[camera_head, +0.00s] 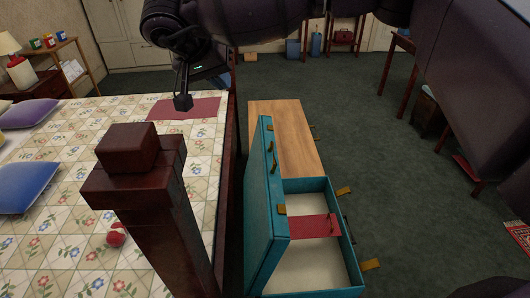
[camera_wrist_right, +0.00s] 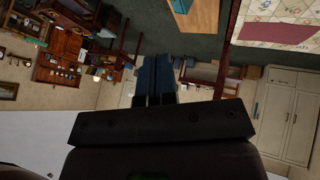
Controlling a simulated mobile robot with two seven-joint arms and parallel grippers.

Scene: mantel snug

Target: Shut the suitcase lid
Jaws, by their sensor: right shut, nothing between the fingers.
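A teal suitcase (camera_head: 345,240) lies by the bed with its lid (camera_head: 268,215) raised on the left side, standing close to upright. Brass-coloured latches show on its edges. A red flat piece (camera_head: 310,227) lies across the pale inside. My right gripper (camera_head: 183,102) hangs over the bed, left of and beyond the suitcase, apart from the lid. Its fingers are together and empty, as the right wrist view (camera_wrist_right: 154,75) also shows. The suitcase is not clearly seen in the wrist view. My left gripper is out of sight.
A dark bedpost (camera_head: 140,200) stands in front, left of the suitcase. The bed (camera_head: 60,240) has a patterned cover and a dark red cloth (camera_head: 190,108). A wooden top (camera_head: 284,135) lies behind the suitcase. Green carpet (camera_head: 400,180) to the right is mostly clear.

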